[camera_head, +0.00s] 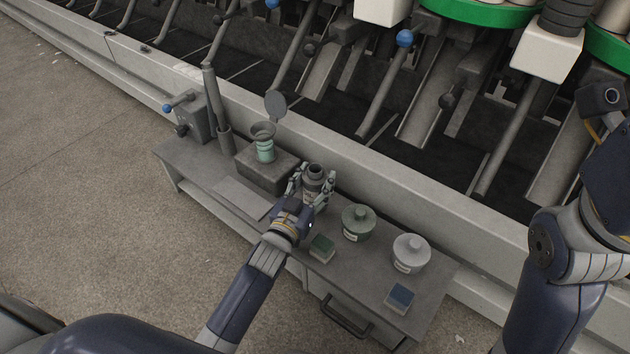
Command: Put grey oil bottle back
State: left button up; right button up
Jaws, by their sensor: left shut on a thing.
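The grey oil bottle (314,171) is dark grey, with a round neck at the top and a pale label partly hidden by fingers. It looks upright over the small grey bench (375,283). My left gripper (313,183) is shut on the bottle, with fingers on both sides of its body. The bottle's base is hidden behind the gripper, so I cannot tell whether it touches the bench. My right arm comes in at the right edge, but its gripper is out of view.
A green block (321,248) and a blue block (400,298) lie nearer. Left are a grey box (263,176) with a green cup and a flat plate (242,197). The winder rail (395,185) runs behind.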

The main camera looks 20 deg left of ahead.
pick_arm(q)
jog(key=o, duration=1.3)
jog(key=shift+f, duration=0.15)
